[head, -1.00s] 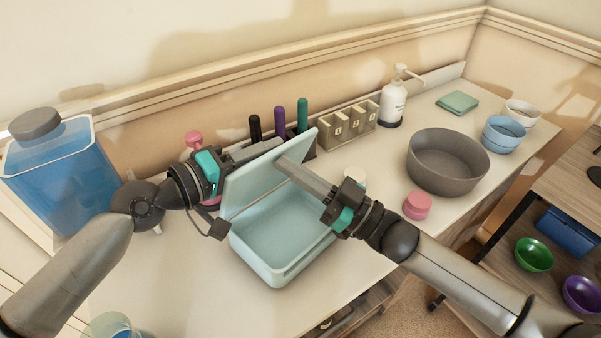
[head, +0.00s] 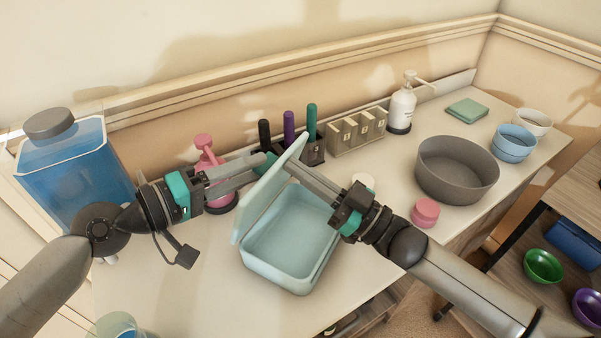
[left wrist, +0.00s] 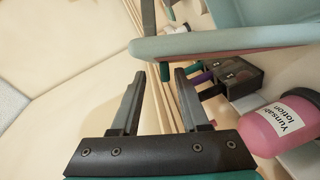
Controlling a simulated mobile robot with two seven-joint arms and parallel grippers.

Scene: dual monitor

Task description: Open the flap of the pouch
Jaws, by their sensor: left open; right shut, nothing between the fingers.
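The pouch is a pale blue-green box (head: 292,243) with a hinged flap (head: 262,197) along its left side. The flap stands raised and seen nearly edge-on in the head view; its edge crosses the top of the left wrist view (left wrist: 220,42). The box interior is exposed and looks empty. My left gripper (head: 262,166) is open at the outer, left side of the flap.
Behind the flap stand a pink lotion bottle (head: 216,170) and a dark holder (head: 314,152) with markers. A blue container (head: 75,165) is at left. A grey bowl (head: 457,170) and a pink jar (head: 425,213) are at right.

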